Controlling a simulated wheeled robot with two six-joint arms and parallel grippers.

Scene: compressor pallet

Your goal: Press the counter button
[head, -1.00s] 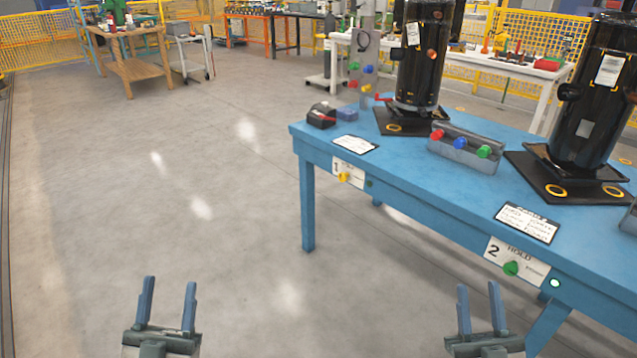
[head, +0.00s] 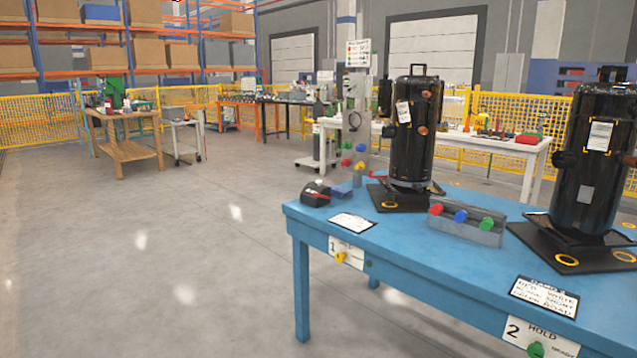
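I cannot make out a thing clearly marked as a counter button. On the front of the blue table (head: 400,273), a plate marked 1 (head: 346,253) has a yellow knob (head: 341,257). A small dark round part (head: 369,265) sits beside it. A plate marked 2 HOLD (head: 543,337) has a green knob (head: 536,349) at the bottom edge of the head view. Neither gripper is in the head view now.
Two black compressors (head: 411,130) (head: 587,155) stand on dark bases on the table. Between them is a grey box (head: 466,222) with red, blue and green knobs. A dark scanner-like device (head: 316,194) and paper cards (head: 352,222) lie there. The floor left is clear.

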